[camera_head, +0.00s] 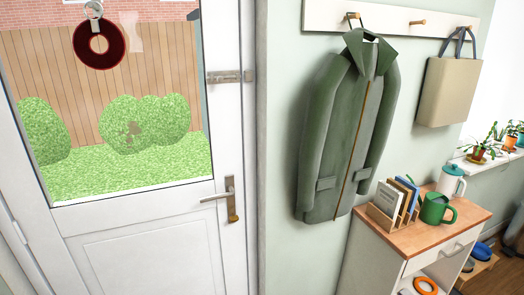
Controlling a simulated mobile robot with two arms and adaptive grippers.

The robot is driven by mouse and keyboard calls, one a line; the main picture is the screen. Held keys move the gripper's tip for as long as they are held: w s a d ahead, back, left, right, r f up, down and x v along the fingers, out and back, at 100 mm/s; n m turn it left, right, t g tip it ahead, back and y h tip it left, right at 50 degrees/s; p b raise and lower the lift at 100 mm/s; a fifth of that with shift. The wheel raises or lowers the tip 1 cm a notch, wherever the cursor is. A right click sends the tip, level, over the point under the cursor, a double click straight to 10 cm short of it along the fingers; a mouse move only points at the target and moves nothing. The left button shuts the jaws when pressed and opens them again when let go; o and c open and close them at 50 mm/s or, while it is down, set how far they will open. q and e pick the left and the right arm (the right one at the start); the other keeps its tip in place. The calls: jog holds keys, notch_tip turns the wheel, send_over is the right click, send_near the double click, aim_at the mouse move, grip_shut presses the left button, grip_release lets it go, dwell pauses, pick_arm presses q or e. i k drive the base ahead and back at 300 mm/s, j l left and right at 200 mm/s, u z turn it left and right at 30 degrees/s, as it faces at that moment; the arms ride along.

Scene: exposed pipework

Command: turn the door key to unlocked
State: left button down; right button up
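A white glazed door (130,248) fills the left of the head view and looks closed against its frame. Its lever handle (216,197) sits on a narrow upright plate near the right edge and points left. A small brass piece (233,214) is at the lower end of the plate, where a key or lock could be. It is too small to tell whether it is a key or which way it is turned. A metal bolt or latch (229,76) spans the door edge and frame higher up. Neither of my grippers shows.
A green coat (345,135) and a beige bag (449,90) hang from a peg rail (385,17) right of the door. A wood-topped cabinet (405,250) below holds a letter rack, a green watering can (437,208) and a white canister (451,181). Nothing blocks the handle.

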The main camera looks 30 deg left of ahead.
aim_at(234, 218)
jog(key=u, duration=1.85)
jog(key=i+z, duration=0.1)
jog(key=z, duration=0.4)
